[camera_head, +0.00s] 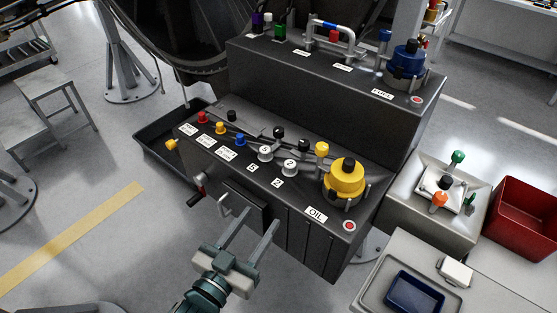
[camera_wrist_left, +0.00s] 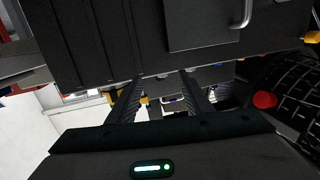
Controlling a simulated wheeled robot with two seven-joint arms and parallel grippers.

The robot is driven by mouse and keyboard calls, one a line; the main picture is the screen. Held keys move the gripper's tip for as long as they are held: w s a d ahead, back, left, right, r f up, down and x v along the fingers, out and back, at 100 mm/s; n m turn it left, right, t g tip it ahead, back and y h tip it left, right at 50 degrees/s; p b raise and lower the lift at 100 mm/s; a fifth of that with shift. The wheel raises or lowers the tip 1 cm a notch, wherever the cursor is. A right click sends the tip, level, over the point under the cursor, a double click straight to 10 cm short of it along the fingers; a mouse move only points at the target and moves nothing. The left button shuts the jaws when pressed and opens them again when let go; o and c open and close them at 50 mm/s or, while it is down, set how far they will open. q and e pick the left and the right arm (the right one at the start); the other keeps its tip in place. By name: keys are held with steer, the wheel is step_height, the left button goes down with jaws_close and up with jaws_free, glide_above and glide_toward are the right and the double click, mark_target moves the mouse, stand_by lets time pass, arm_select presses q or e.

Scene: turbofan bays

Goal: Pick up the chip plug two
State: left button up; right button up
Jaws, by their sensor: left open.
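Chip plug two (camera_head: 290,166) is a white round knob marked 2, seated on the lower step of the dark console beside a similar knob marked 1 (camera_head: 265,152). A label with 2 (camera_head: 277,183) lies in front of it. My left gripper (camera_head: 261,216) is low in front of the console's front face, open and empty, below and apart from the plug. In the left wrist view its two fingers (camera_wrist_left: 162,76) stand apart with nothing between them. The plug cannot be made out in that view. My right gripper is not in view.
A yellow oil cap (camera_head: 346,178) stands right of the plug. Red, yellow and blue knobs sit to the left. The upper step (camera_head: 290,60) rises behind. A red bin (camera_head: 525,215) and blue tray (camera_head: 414,292) are at right.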

arm_select(q)
step_height(320, 180, up, 4)
steer(key=f, duration=0.1)
steer(key=p, duration=0.4)
glide_toward(287, 169)
steer(key=shift+t, duration=0.3)
steer(key=x, duration=0.5)
steer(key=shift+w+d+f, duration=0.15)
steer(key=shift+f, duration=0.05)
steer(key=shift+w+d+f, duration=0.1)
steer(key=shift+w+d, duration=0.15)
steer(key=shift+w, duration=0.2)
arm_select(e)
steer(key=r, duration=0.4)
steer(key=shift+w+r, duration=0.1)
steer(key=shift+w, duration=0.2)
